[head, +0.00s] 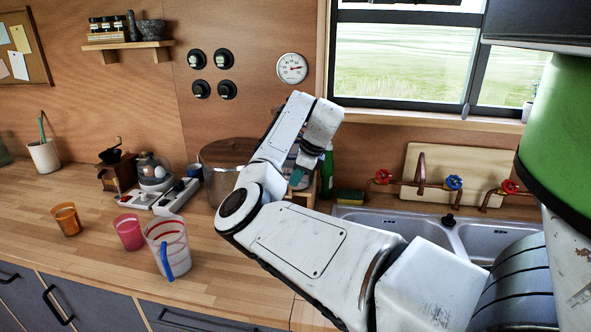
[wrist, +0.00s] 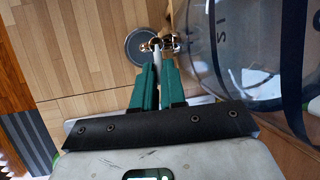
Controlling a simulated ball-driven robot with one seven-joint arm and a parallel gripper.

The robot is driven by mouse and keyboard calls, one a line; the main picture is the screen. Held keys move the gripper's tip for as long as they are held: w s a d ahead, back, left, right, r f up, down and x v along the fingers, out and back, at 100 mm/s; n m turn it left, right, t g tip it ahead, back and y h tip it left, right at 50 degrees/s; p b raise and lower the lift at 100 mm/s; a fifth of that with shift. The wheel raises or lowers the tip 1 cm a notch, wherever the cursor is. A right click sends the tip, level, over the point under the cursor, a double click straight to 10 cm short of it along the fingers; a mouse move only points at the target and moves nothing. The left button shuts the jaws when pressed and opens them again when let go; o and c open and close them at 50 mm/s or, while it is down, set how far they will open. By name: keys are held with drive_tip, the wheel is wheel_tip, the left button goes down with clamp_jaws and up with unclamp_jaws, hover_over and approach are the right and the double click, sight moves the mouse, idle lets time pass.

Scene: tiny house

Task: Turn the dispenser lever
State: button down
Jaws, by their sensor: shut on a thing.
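The dispenser (wrist: 245,50) fills the right of the wrist view as a large clear glass vessel with dark lettering. Its small brass-coloured tap (wrist: 170,43) shows near the top middle, with a pale lever (wrist: 157,56) pointing toward me. My gripper (wrist: 160,68) has green fingers, shut on the lever at their tips. In the head view the gripper's green fingers (head: 296,177) show beneath my bent arm at the back of the counter. There my arm hides most of the dispenser and the tap.
A steel pot (head: 222,158) stands left of my arm. The sink (head: 400,222) is at right. A dark round object (wrist: 139,47) lies below the tap.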

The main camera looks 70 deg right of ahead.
idle(0.3)
drive_tip(key=c, duration=1.2)
unclamp_jaws()
drive_tip(key=shift+r, duration=0.1)
drive_tip(key=v, duration=1)
drive_tip(key=shift+r+b, duration=0.3)
drive_tip(key=shift+b, duration=0.15)
drive_tip(key=shift+s, duration=0.1)
